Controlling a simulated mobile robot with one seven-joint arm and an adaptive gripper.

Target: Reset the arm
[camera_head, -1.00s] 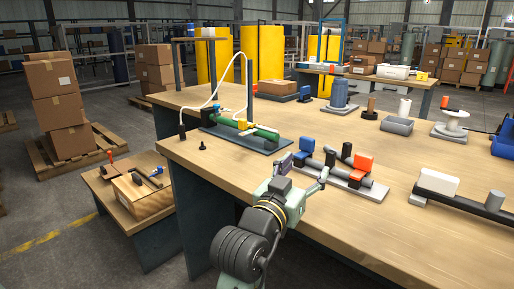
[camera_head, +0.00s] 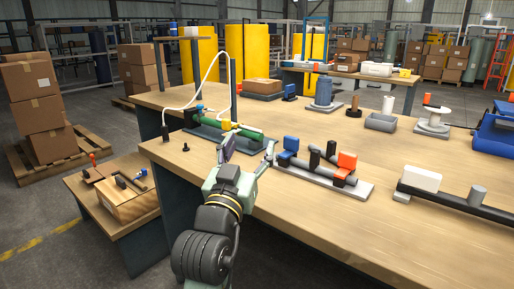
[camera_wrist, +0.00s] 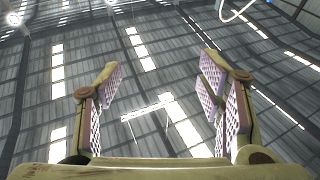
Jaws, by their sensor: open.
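My gripper (camera_head: 248,149) is open and empty. In the head view it is raised over the front edge of the wooden workbench (camera_head: 300,226), fingers pointing up and away. In the wrist view the two padded fingers (camera_wrist: 160,92) stand wide apart, with only the hall roof (camera_wrist: 35,60) behind them. In the head view the green dosing pipe assembly (camera_head: 210,131) is behind and left of my gripper. The grey plate with blue and orange valve parts (camera_head: 325,177) is to its right. I see no contact between my gripper and either one.
A lower side table (camera_head: 82,188) with a wooden box (camera_head: 124,202) stands at the left. A white block on a dark pipe (camera_head: 421,179) lies at the right bench edge. The bench front is mostly bare.

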